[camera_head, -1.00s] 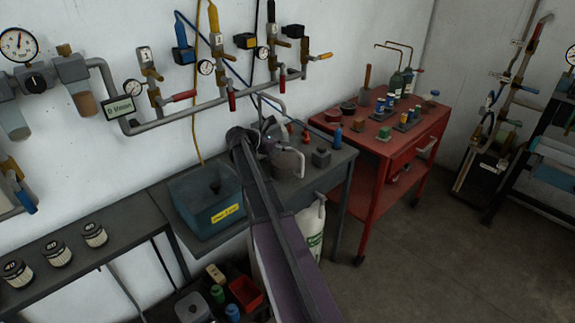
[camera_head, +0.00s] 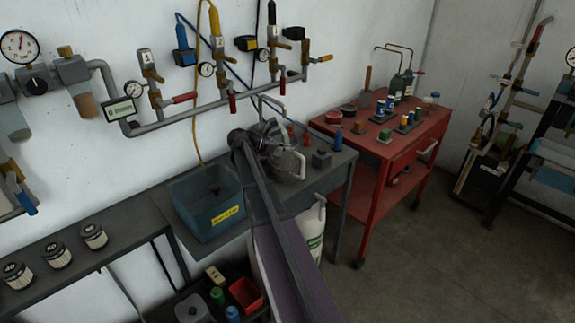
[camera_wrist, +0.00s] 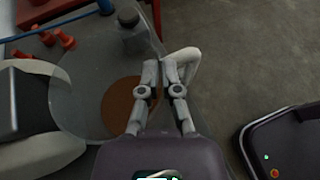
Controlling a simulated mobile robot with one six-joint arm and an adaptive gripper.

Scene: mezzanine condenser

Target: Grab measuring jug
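The measuring jug (camera_head: 290,166) is a clear, greyish vessel with a looped handle at the back of the grey bench. In the wrist view the clear jug (camera_wrist: 85,105) fills the left-centre, with a brown disc showing through it. Its pale handle (camera_wrist: 192,66) stands to the right. My gripper (camera_wrist: 161,66) has its two fingers close together at the handle's inner end, apparently shut on it. The exact contact is partly hidden by the fingers. In the head view my arm covers part of the jug and most of my gripper (camera_head: 268,137).
A blue tub (camera_head: 205,212) stands left of the jug on the bench. A small grey block (camera_head: 321,159), a blue bottle (camera_head: 337,140) and red pieces (camera_wrist: 64,38) are near it. Pipes with valves (camera_head: 200,104) run along the wall behind. A red cart (camera_head: 400,140) stands to the right.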

